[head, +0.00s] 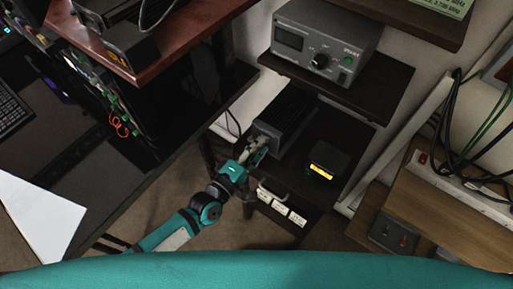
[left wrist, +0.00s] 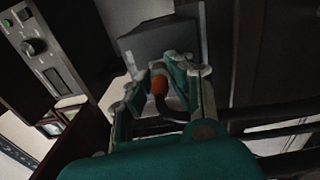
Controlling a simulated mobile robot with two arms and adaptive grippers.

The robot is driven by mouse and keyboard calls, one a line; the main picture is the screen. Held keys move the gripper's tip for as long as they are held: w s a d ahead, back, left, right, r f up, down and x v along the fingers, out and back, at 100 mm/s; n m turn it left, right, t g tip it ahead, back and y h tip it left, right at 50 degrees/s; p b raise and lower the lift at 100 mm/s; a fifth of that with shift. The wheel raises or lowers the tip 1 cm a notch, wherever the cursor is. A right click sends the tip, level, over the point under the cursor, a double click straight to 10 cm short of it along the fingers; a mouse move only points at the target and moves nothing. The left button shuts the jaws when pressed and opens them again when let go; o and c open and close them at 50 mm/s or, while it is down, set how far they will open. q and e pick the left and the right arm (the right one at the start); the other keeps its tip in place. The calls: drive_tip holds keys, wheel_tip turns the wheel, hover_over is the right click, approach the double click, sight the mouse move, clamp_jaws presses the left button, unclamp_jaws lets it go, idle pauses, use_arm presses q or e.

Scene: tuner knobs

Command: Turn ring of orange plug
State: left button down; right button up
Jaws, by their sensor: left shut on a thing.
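The orange plug (left wrist: 159,84) shows in the left wrist view with a dark cable curving down from it. It sits between the two fingers of my left gripper (left wrist: 163,76), which is shut on it. Beyond it is the grey face of a finned box (left wrist: 158,40). In the head view my left gripper (head: 258,149) is at the near end of this dark finned box (head: 285,112) on the shelf, and the plug is hidden there. I cannot make out the ring's rotation. My right gripper is not in view.
A grey power supply (head: 325,42) with a knob stands on the shelf above. A small device with a lit yellow display (head: 322,172) sits right of my left gripper. White labels (head: 281,208) are below. A dark desk (head: 150,200) lies left, a wooden cabinet (head: 450,195) right.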

use_arm(q)
drive_tip(key=shift+w+r+n, duration=0.1)
drive_tip(key=shift+r+n, duration=0.1)
drive_tip(key=shift+n, duration=0.1)
idle(0.4)
drive_tip(key=c, duration=1.4)
unclamp_jaws()
drive_tip(key=shift+c, duration=0.2)
drive_tip(key=shift+o, duration=1.3)
drive_tip(key=shift+w+d+f, duration=0.1)
drive_tip(key=shift+d+f, duration=0.05)
drive_tip(key=shift+f, duration=0.05)
drive_tip(key=v, duration=1.2)
